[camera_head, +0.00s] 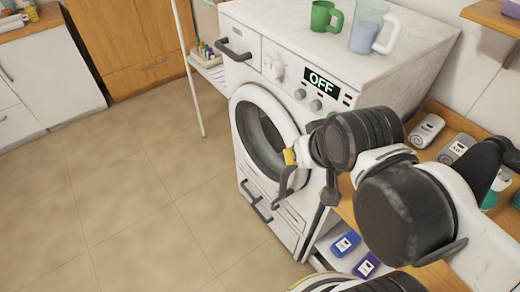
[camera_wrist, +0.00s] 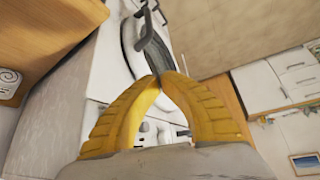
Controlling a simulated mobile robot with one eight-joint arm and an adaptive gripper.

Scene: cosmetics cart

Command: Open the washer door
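The white washer (camera_head: 320,65) stands in the middle of the head view, its display reading OFF. Its round door (camera_head: 240,100) has a pale ring and dark glass and looks closed; part of its right side is hidden by my arm. The door's dark glass (camera_wrist: 155,55) also shows in the wrist view, just beyond my fingertips. My gripper (camera_head: 288,168) is at the right edge of the door. In the wrist view the yellow fingers of my gripper (camera_wrist: 158,77) come together at the tips, with nothing visible between them. I cannot tell whether they touch the door.
A green mug (camera_head: 322,17) and a clear pitcher (camera_head: 366,30) stand on the washer top. A wooden shelf (camera_head: 447,118) with several containers is at the right, partly behind my arm. A thin white rack (camera_head: 186,65) stands left of the washer. The tiled floor (camera_head: 130,190) in front is clear.

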